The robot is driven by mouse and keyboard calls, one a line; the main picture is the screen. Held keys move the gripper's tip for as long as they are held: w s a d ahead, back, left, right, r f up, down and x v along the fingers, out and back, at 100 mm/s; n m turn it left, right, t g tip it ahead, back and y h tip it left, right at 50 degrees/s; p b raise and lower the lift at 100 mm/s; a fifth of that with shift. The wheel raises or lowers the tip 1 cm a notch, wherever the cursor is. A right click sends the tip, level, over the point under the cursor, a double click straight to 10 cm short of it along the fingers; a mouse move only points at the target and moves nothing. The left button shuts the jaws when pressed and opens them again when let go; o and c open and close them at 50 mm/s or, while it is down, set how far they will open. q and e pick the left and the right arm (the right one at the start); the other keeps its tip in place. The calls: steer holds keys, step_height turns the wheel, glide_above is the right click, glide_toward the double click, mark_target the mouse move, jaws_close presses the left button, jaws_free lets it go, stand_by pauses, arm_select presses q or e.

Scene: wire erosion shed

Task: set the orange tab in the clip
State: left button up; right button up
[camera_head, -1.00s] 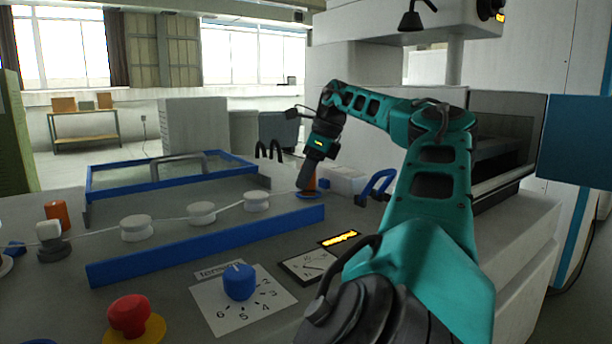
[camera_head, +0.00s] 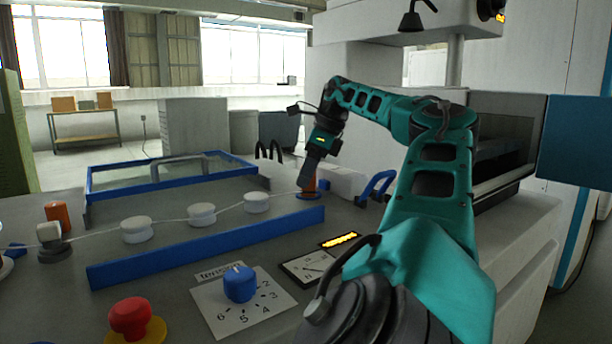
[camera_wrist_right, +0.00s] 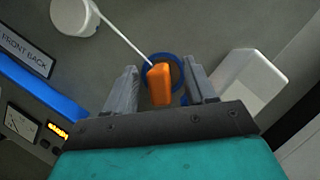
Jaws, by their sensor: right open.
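The orange tab (camera_wrist_right: 160,84) shows between the fingers of my right gripper (camera_wrist_right: 162,78) in the right wrist view. Gaps show on both sides of it, so the gripper is open around it and not closed on it. A blue ring (camera_wrist_right: 176,60) lies around or behind the tab; I cannot tell whether this is the clip. In the head view, my right gripper (camera_head: 304,184) points down at the tab (camera_head: 311,186) and the blue ring (camera_head: 308,196), partly hiding both. My left gripper is out of view.
A thin wire runs past white rollers (camera_head: 201,214) to the tab area. A blue bar (camera_head: 210,245) runs in front. A white block (camera_wrist_right: 250,78) and a blue handle (camera_head: 377,186) stand right of the tab. An orange piece (camera_head: 58,215) stands far left.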

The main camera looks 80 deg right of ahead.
steer(key=p+v, duration=0.4)
steer(key=v, duration=0.8)
